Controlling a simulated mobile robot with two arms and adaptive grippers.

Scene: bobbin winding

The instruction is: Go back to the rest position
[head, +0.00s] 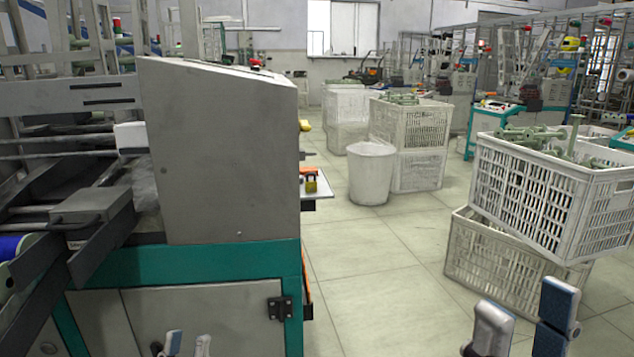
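My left gripper (187,345) shows only as fingertips at the bottom edge, in front of the grey lower doors of the winding machine (215,150). The tips stand apart with nothing visible between them. My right gripper (526,318) rises from the bottom edge at the right, with grey and blue finger parts. Its fingers are apart and I see nothing between them. It is in front of the floor and the stacked crates. The rest of both grippers is cut off by the frame.
The machine with its teal frame fills the left side. A white crate (515,195) of green bobbins sits tilted on a lower crate (480,258) at the right. A white bin (371,180) and more crates (408,125) stand behind. The tiled floor (390,285) between is clear.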

